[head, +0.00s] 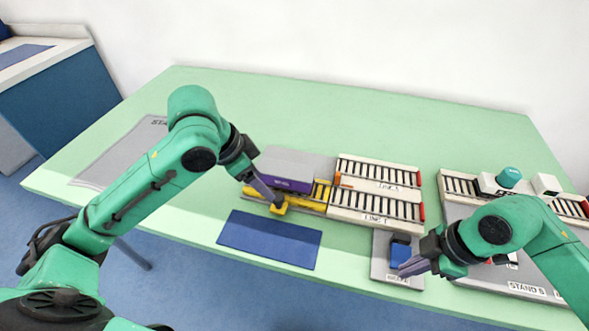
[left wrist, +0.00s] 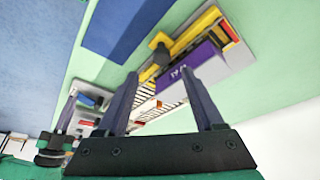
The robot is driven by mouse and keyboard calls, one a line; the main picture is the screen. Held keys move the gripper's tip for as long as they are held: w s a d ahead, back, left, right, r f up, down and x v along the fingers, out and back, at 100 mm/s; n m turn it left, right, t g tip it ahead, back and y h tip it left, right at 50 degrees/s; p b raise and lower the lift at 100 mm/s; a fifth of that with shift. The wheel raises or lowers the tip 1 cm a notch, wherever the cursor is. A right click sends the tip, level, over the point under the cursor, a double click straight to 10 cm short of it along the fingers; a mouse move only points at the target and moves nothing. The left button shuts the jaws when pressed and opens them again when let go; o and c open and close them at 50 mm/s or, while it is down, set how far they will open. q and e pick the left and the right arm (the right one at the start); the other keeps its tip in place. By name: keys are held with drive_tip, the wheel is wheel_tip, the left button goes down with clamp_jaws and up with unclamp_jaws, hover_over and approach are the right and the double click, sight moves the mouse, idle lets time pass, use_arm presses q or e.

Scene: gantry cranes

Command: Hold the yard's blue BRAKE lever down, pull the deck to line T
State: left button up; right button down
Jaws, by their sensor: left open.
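The nearer line (head: 375,208) has a label that seems to read LINE T. The blue BRAKE lever (head: 401,249) stands on a grey plate (head: 381,262). My right gripper (head: 413,267) is at the lever; contact is unclear.
A blue mat (head: 268,240) lies in front of the deck. A second roller line (head: 380,172) lies behind the nearer one. At right is a grey stand area with a white unit and teal knob (head: 508,178). The back of the green table (head: 330,115) is clear.

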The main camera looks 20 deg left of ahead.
use_arm(q)
drive_tip(key=v, duration=0.4)
drive_tip(key=shift+s+r, duration=0.1)
drive_tip(key=shift+r, duration=0.1)
use_arm(e)
drive_tip(key=shift+r, duration=0.1)
drive_tip(key=shift+r+p, duration=0.75)
drive_tip(key=shift+p, duration=0.05)
use_arm(q)
drive_tip(key=shift+r, duration=0.65)
